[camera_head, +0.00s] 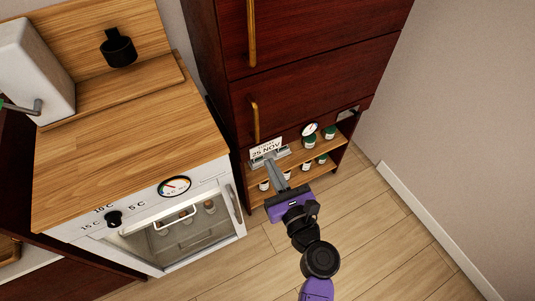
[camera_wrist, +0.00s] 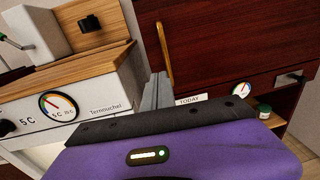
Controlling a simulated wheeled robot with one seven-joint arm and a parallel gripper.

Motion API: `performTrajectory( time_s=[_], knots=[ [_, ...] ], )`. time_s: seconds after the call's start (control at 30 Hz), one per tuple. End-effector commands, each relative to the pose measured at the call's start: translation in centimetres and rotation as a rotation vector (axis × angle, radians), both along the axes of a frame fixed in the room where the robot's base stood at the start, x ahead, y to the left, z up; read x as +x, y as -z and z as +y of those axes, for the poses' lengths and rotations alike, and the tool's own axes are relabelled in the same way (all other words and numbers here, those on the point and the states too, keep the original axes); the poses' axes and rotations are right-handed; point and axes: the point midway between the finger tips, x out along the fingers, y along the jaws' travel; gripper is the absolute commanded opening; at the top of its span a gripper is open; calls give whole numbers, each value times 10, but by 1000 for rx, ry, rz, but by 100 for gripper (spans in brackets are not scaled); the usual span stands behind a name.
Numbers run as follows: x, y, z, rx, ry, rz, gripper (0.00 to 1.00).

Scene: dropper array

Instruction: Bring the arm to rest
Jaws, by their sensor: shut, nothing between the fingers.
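My gripper (camera_head: 272,172) is purple and black with grey fingers. In the head view it reaches toward the front of the low open shelf under the dark red cabinet. Its fingers are shut with nothing between them. In the wrist view the shut grey fingers (camera_wrist: 156,92) stand up past the purple gripper body, in front of the gap between the white appliance and the cabinet. I cannot tell whether the fingertips touch the shelf's front or the date sign.
A dark red cabinet (camera_head: 310,85) with brass handles stands ahead. Its open shelf (camera_head: 297,158) holds several small bottles, with a "25 NOV" sign (camera_head: 266,149) and a round dial (camera_head: 310,129). A white glass-door fridge (camera_head: 110,220) stands left. Floor (camera_head: 390,240) is free at right, up to the wall.

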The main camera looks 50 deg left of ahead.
Motion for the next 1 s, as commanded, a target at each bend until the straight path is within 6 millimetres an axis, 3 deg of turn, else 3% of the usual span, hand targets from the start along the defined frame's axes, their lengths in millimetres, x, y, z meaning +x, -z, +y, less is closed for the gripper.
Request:
performTrajectory(
  time_s=[0.23, 0.67, 0.77, 0.87, 1.0],
  knots=[
    [-10, 0, -23, -1, 0, -1, 0],
    [-8, 0, -25, -16, 9, -57, 0],
    [1, 1, -28, -79, 44, -193, 0],
    [12, -10, -31, -175, 91, -425, 0],
    [20, -7, -66, -385, 160, -779, 0]
  ],
)
